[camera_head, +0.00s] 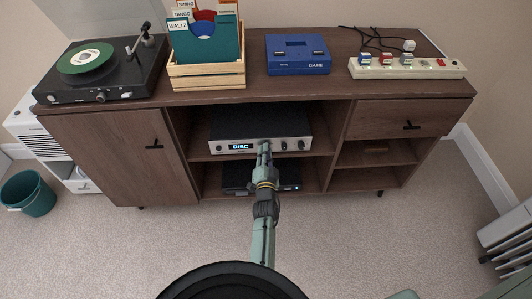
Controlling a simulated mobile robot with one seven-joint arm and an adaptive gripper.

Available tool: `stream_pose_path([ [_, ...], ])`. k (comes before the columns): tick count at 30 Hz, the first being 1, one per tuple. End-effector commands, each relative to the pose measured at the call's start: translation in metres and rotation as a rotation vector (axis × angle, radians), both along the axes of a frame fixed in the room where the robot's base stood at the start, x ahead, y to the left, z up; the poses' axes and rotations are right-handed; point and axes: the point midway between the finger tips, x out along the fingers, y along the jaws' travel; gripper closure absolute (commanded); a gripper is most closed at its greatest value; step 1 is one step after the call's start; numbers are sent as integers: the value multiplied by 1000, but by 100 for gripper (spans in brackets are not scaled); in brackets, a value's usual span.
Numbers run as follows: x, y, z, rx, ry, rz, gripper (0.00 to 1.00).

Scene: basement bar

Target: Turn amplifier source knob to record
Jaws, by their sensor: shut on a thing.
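The amplifier (222,148) sits on the upper middle shelf of the wooden cabinet, with a silver front panel. Its small display reads "DISC". My gripper (264,146) reaches the middle of that panel and is shut on a knob there. The fingers and wrist hide that knob, so its pointer cannot be seen.
A record player (120,80), a wooden crate (207,82) of records, a blue game box (297,54) and a power strip (440,68) stand on the cabinet top. A black device (236,178) lies on the shelf below the amplifier. Shelf boards and side walls enclose the amplifier closely. Open carpet lies in front.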

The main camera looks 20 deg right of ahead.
Motion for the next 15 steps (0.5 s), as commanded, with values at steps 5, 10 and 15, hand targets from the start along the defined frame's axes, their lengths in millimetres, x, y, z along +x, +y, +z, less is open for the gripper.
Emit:
stream_pose_path([
  [5, 0, 0, 0, 0, 0, 0, 99],
  [10, 0, 0, 0, 0, -1, 1, 100],
  [15, 0, 0, 0, -9, 2, 0, 100],
])
